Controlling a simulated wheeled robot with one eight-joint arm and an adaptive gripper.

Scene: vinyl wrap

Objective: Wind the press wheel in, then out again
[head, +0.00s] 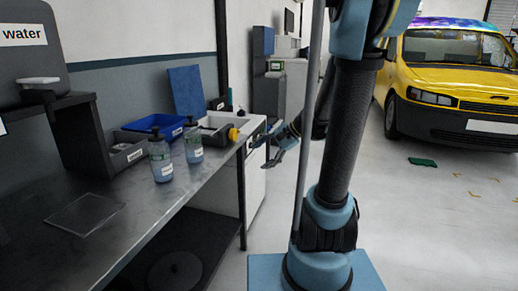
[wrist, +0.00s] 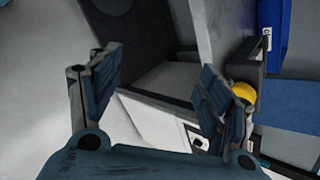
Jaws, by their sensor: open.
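A small yellow round part (head: 232,134) sits at the right side of a grey box-like unit at the far end of the bench. It may belong to the press wheel, but it is too small to tell. It also shows in the wrist view (wrist: 244,92), partly behind the right finger. My gripper (head: 268,151) is just right of the bench's far end, apart from the yellow part. In the wrist view my gripper (wrist: 158,66) has its two fingers wide apart with nothing between them.
The dark bench (head: 150,222) runs along the left. It carries two labelled bottles (head: 161,160) (head: 193,141), a blue tray (head: 152,127) and a grey bin (head: 124,153). A white cabinet (head: 255,182) stands near my gripper. A yellow van (head: 450,85) is at right; floor between is mostly open.

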